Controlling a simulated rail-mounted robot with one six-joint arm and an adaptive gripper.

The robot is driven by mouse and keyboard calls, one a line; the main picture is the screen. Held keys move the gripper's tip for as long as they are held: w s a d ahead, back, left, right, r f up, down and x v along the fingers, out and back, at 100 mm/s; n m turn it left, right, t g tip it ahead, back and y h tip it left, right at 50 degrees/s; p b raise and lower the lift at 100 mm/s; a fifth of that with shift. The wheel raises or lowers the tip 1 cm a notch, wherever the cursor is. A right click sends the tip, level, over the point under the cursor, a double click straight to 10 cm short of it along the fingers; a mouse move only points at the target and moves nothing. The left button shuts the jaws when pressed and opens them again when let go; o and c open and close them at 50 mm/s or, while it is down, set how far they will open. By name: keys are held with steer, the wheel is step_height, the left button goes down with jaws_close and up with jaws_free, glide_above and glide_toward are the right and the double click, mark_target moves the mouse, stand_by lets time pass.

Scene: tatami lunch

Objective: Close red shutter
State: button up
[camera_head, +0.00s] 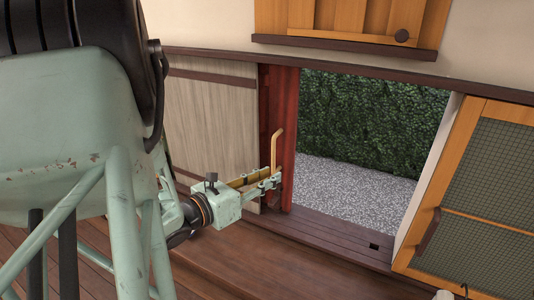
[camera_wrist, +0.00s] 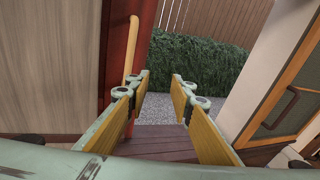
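The red shutter (camera_head: 284,130) shows as a narrow upright red strip at the left side of the doorway, and at left of centre in the wrist view (camera_wrist: 146,35). A tan bar handle (camera_head: 275,148) stands upright on it; its upper part shows in the wrist view (camera_wrist: 131,50). My gripper (camera_head: 274,176) is close to the handle's lower part. In the wrist view my gripper (camera_wrist: 161,80) is open, with nothing between its fingers. The handle appears just left of the left fingertip, which hides its lower end. I cannot tell whether they touch.
The doorway opens onto gravel (camera_head: 355,183) and a hedge (camera_head: 370,115). A grey wood panel (camera_head: 212,120) stands left of the shutter. An orange-framed screen door (camera_head: 480,200) is at the right. The dark wood sill (camera_head: 350,235) is clear.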

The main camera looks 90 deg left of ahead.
steer(key=s+r+y, duration=0.2)
steer(key=s, duration=0.4)
steer(key=shift+s+a+r, duration=0.35)
steer(key=shift+s+r, duration=0.05)
steer(key=shift+w+a, duration=0.1)
steer(key=shift+a, duration=0.05)
steer(key=shift+x, duration=6.75)
steer(key=shift+f, duration=0.2)
jaws_close()
